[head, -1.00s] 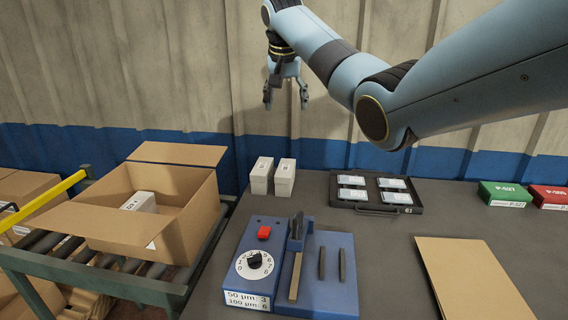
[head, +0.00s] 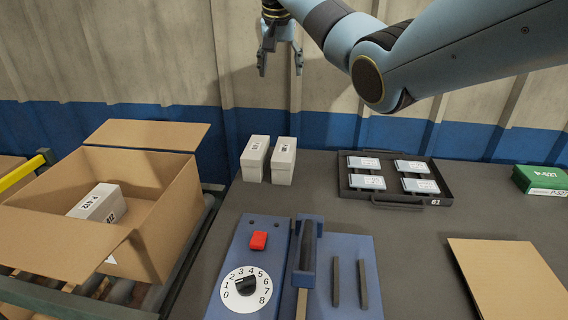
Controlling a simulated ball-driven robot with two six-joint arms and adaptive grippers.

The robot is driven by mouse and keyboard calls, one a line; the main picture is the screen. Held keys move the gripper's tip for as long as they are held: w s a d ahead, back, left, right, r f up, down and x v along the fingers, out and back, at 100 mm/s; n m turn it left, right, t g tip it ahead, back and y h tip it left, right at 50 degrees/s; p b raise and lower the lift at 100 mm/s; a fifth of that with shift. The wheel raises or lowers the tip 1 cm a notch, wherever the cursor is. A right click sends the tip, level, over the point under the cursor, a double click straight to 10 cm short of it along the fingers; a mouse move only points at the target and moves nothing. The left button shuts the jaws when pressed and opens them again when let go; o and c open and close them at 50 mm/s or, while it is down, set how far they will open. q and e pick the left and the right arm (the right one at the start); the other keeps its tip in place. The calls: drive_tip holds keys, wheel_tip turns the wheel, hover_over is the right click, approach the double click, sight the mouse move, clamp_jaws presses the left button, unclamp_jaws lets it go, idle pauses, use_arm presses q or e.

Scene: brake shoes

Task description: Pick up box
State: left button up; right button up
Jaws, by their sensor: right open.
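Two white boxes stand upright side by side at the back left of the dark table, a left one (head: 254,158) and a right one (head: 283,160). Another white box (head: 97,205) lies inside the open cardboard carton (head: 172,212) on the left. My right gripper (head: 279,70) hangs fingers down, open and empty, in front of the wall. In the picture it is above the two standing boxes, clearly apart from them. My left gripper is not in view.
A blue device (head: 247,229) with a dial and red button stands at the front. A black tray (head: 397,199) holds several small pale packs. A green box (head: 541,180) and flat cardboard (head: 508,280) lie at right. The carton rests on a roller conveyor (head: 118,290).

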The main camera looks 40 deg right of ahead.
drive_tip(key=b, duration=1.6)
approach(284, 149)
drive_tip(key=shift+w+f, duration=0.3)
drive_tip(key=shift+f, duration=0.45)
drive_tip(key=x, duration=0.5)
drive_tip(key=shift+d+f+b, duration=0.1)
drive_tip(key=shift+f+b, duration=0.25)
drive_tip(key=shift+b, duration=0.05)
drive_tip(key=b+x, duration=0.1)
drive_tip(key=x, duration=0.4)
drive_tip(key=shift+s+d+b, duration=0.1)
drive_tip(key=shift+d+b, duration=0.05)
drive_tip(key=shift+b, duration=0.2)
drive_tip(key=c, duration=1.2)
drive_tip(key=shift+c, duration=0.6)
